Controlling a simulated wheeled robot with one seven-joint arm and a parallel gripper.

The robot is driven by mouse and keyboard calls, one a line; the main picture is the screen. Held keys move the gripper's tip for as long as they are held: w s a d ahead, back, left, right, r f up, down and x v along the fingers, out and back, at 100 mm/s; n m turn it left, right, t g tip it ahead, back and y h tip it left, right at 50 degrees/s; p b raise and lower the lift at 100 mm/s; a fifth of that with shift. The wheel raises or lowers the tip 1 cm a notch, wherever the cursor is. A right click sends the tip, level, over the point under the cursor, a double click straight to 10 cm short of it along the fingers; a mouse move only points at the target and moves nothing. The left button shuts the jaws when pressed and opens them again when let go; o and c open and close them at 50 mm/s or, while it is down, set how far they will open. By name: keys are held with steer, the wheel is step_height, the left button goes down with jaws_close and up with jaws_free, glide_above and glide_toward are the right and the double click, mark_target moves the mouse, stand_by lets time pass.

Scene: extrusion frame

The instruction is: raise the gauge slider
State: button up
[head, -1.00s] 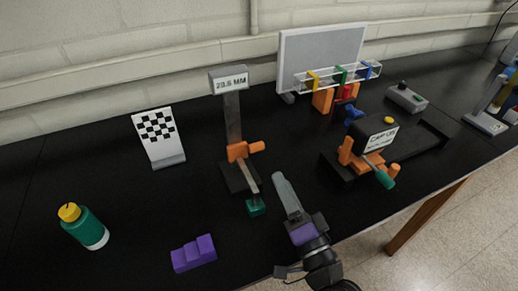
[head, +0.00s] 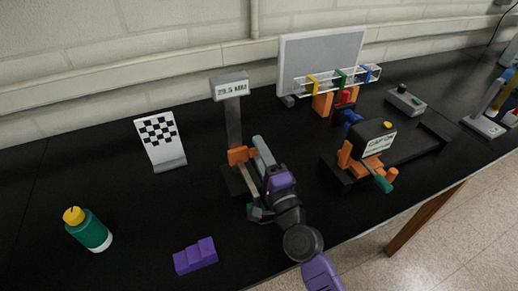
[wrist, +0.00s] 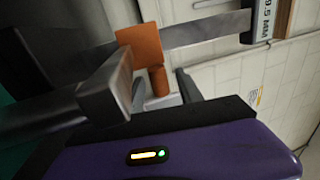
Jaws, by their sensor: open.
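The green block at the gauge's foot is partly hidden by my gripper.
A black fixture with orange parts (head: 345,155) and a green-tipped handle stands to the right. A checkered board (head: 160,138), a green bottle (head: 90,230) and a purple stepped block (head: 195,256) stand left and in front. A clear rack (head: 330,82) is behind.

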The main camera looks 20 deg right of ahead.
steer(key=shift+w, duration=0.15)
jaws_close()
stand_by(1.4)
